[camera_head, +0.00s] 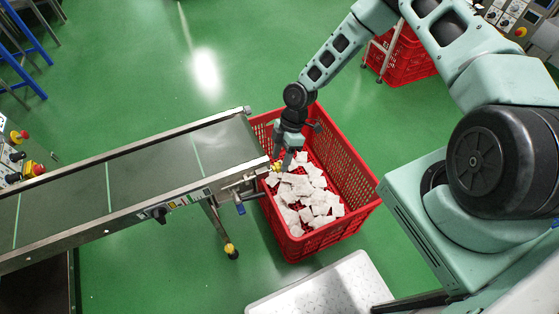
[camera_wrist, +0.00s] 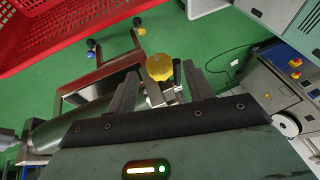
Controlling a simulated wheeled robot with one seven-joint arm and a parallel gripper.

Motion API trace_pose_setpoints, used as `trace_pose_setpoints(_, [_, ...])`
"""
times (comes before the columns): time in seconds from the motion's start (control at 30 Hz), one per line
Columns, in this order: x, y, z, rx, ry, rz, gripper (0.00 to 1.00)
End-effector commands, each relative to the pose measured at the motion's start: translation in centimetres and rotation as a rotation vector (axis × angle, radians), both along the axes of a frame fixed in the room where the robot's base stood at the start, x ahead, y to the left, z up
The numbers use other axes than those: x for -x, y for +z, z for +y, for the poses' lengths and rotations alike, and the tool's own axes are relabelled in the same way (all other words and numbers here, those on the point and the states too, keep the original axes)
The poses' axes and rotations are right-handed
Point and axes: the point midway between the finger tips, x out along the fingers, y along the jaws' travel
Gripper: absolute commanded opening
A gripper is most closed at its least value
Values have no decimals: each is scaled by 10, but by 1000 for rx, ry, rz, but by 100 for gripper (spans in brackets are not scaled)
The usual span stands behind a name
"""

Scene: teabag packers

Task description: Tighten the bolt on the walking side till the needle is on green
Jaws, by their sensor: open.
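A yellow round knob (camera_head: 277,167) sits at the discharge end of the conveyor (camera_head: 135,172), on the side nearer my body, and I take it for the bolt head. My gripper (camera_head: 287,158) points down just above and beside it, over the edge of the red crate. In the wrist view, the yellow knob (camera_wrist: 159,67) lies between the two spread fingers of my gripper (camera_wrist: 161,80), with gaps showing on both sides.
A red crate (camera_head: 364,203) with several white teabags (camera_head: 307,195) stands under the conveyor's end. A white platform (camera_head: 320,290) lies at the bottom. Another red crate (camera_head: 405,60) is at the upper right. The green floor (camera_head: 150,75) behind the conveyor is clear.

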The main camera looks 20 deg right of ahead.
Motion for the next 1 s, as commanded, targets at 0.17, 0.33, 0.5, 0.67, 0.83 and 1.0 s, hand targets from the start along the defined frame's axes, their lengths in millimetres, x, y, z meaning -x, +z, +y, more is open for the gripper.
trace_pose_setpoints(0.17, [4,-15,7,0,1,-1,52])
trace_pose_setpoints(0.33, [5,-19,8,0,0,-1,52])
trace_pose_setpoints(0.5, [5,-19,8,0,0,-1,52])
trace_pose_setpoints(0.67, [5,-19,8,0,0,-1,10])
trace_pose_setpoints(0.83, [4,-19,8,0,-1,0,7])
trace_pose_setpoints(1.0, [3,-21,7,1,-3,24,7])
